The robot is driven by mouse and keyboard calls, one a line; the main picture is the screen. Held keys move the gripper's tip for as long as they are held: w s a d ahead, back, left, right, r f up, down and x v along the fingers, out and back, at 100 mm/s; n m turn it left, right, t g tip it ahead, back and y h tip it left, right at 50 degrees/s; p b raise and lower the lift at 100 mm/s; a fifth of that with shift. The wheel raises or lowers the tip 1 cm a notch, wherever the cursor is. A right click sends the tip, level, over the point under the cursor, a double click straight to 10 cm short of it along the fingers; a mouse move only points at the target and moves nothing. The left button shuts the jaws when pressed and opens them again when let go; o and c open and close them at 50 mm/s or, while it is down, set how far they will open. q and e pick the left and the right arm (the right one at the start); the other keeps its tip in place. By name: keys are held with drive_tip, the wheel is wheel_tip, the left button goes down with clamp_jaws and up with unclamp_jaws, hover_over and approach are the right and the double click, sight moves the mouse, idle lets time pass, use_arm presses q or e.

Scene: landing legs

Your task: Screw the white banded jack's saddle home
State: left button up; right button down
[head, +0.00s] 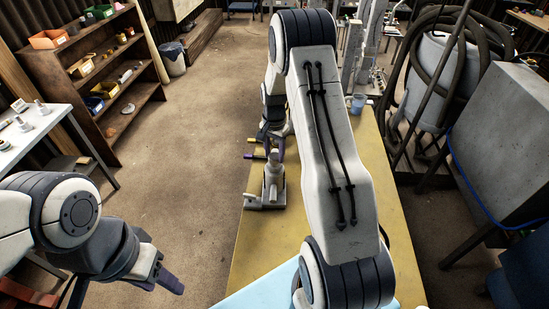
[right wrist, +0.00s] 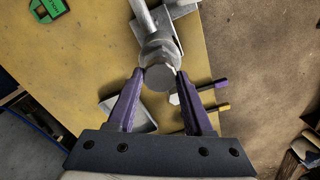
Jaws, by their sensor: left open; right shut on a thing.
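The whitish jack (head: 271,182) stands upright on its flat base on the yellow bench. In the right wrist view, its round grey saddle (right wrist: 160,77) shows end-on between the purple fingertips. My right gripper (head: 274,148) reaches down over the jack's top and is shut on the saddle, a finger on each side; it also shows in the right wrist view (right wrist: 160,74). Bands on the jack are too small to make out, and the thread below the saddle is hidden. My left gripper (head: 172,283) is open and empty, off the bench at the lower left.
A purple-handled tool (right wrist: 212,85) and a yellow-handled tool (right wrist: 217,108) lie beside the jack near the bench edge. A green item (right wrist: 48,9) lies on the bench (head: 245,250). A light blue surface (head: 262,290) is at the front. Shelves (head: 105,80) stand at left.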

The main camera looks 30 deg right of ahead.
drive_tip(key=shift+w+r+m, duration=0.1)
drive_tip(key=shift+m, duration=0.2)
drive_tip(key=m, duration=0.3)
drive_tip(key=shift+m, duration=0.3)
drive_tip(key=m, duration=0.3)
drive_tip(key=shift+m, duration=0.3)
drive_tip(key=shift+c, duration=2.4)
unclamp_jaws()
wheel_tip(320, 180, up, 7)
drive_tip(key=p, duration=0.5)
